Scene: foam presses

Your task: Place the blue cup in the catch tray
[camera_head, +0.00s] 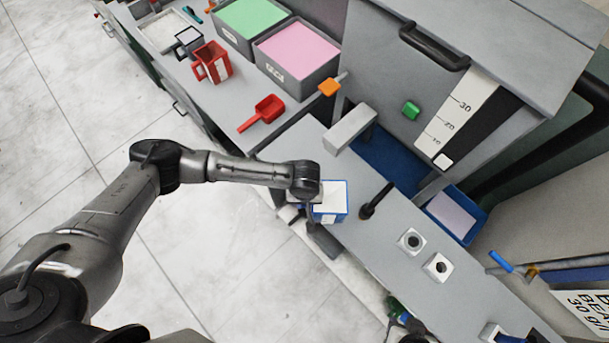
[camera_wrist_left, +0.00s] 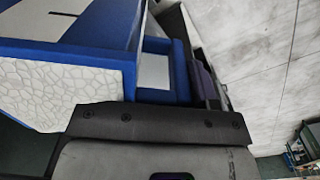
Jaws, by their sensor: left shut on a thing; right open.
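The blue cup (camera_head: 331,203), a small box shape with a blue side and a pale top, is at my left gripper (camera_head: 312,220), by the front edge of the grey bench. My left gripper is shut on it; its fingers are partly hidden by the wrist. In the left wrist view, a large blue and white shape with a pebbled white face (camera_wrist_left: 60,90) is close to the camera and seems to be the cup. A blue tray (camera_head: 471,232) with a lilac inside, apparently the catch tray, stands behind the bench. My right gripper (camera_head: 402,318) is open near the bottom edge, small and mostly hidden.
A grey press cabinet (camera_head: 400,75) with a dark handle stands behind the bench. A red jug (camera_head: 211,62), red scoop (camera_head: 263,112), and green and pink bins are at upper left.

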